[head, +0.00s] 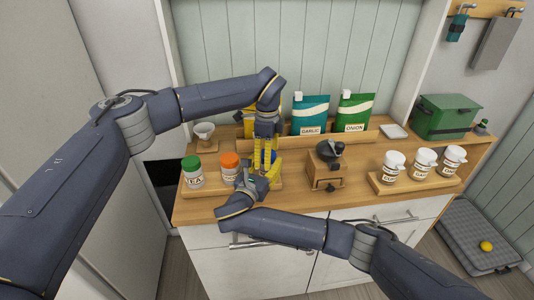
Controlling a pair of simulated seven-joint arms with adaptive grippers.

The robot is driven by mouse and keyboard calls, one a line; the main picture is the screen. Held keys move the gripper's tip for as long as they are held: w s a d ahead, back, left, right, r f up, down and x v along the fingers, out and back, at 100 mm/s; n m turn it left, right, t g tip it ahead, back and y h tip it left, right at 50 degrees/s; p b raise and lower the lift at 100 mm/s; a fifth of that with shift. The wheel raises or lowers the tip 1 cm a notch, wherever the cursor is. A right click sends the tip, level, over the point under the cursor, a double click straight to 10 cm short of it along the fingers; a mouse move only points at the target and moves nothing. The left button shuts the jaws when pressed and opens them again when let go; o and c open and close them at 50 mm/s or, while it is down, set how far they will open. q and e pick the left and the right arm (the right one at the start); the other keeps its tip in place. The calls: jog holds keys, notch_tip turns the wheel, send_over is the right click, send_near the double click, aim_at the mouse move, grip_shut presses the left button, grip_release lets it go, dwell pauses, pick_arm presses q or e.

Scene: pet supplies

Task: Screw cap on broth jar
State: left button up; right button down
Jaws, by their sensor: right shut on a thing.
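My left gripper (264,160) points straight down over the front tray, its yellow fingers close to my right gripper. Whether the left fingers are open or hold a cap cannot be told. My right gripper (260,180) reaches in from the front and is shut on a jar, which I take to be the broth jar. That jar is almost wholly hidden behind the two grippers. A small blue patch shows at the fingers, and I cannot tell if it is a cap. A green-capped jar (193,178) and an orange-capped jar (229,172) stand upright to the left.
A wooden grinder (326,168) stands just right of the grippers. Several white-lidded jars sit on a wooden tray (411,187) at the right. A teal pouch (310,112) and a green pouch (354,110) stand behind. A small white cup (205,132) is at the back left.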

pick_arm(q)
jog(key=c, duration=1.3)
jog(key=shift+m, duration=1.7)
jog(key=shift+c, duration=0.3)
jog(key=o, duration=1.2)
jog(key=shift+o, duration=0.4)
jog(key=shift+r, duration=0.1)
jog(key=shift+r, duration=2.15)
